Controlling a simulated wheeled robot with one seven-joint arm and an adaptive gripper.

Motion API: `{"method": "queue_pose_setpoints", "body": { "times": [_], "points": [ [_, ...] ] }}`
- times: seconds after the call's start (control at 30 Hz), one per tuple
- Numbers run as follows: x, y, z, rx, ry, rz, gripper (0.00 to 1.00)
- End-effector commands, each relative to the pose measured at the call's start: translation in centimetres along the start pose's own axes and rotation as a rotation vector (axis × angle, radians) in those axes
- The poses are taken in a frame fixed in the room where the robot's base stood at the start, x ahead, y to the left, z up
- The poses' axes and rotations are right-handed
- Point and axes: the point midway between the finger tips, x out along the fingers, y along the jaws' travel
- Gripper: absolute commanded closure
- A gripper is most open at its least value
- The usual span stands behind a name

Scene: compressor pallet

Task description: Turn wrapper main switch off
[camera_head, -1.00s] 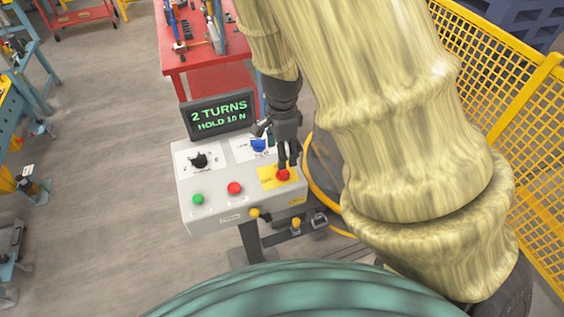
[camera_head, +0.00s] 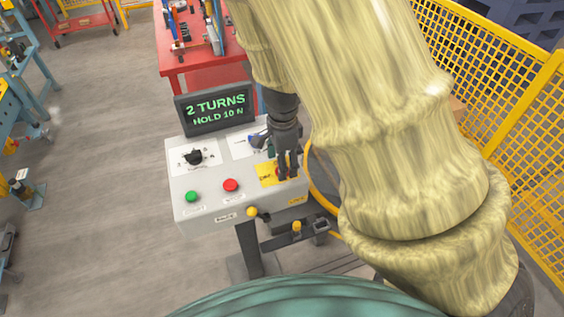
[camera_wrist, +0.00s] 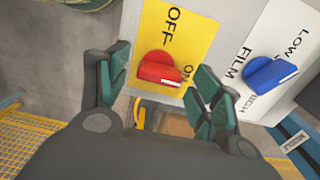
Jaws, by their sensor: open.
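The wrapper main switch is a red rotary knob (camera_wrist: 158,70) on a yellow plate (camera_wrist: 180,28) marked OFF and ON, at the right of the control panel (camera_head: 212,208). In the wrist view its white-marked end points toward ON. My gripper (camera_wrist: 160,88) is open, with one green-padded finger on each side of the knob and a gap to both. No contact with the knob shows. In the head view my gripper (camera_head: 287,172) is over the yellow plate and mostly hides the knob.
A blue FILM knob (camera_wrist: 272,74) sits beside the yellow plate. The panel also carries a black selector (camera_head: 194,157), a green button (camera_head: 191,196) and a red button (camera_head: 231,185). A display (camera_head: 216,109) reads "2 TURNS HOLD 10 N". Yellow mesh fencing (camera_head: 519,120) stands at the right.

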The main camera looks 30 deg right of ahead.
Motion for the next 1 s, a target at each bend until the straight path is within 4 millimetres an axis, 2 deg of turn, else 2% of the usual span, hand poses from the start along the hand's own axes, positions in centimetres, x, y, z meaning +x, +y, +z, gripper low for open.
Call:
{"method": "queue_pose_setpoints", "body": {
  "times": [0.1,0.3,0.37,0.67,1.0],
  "points": [
    [-0.05,0.0,-0.01,0.0,0.0,0.0,0.35],
    [-0.04,-0.01,-0.01,0.0,0.0,0.0,0.71],
    [-0.04,0.0,0.0,0.0,0.0,0.0,0.8],
    [-0.05,-0.02,0.01,-0.023,0.0,-0.001,0.8],
    [-0.11,-0.04,0.08,-0.218,-0.003,0.0,0.8]
  ]
}}
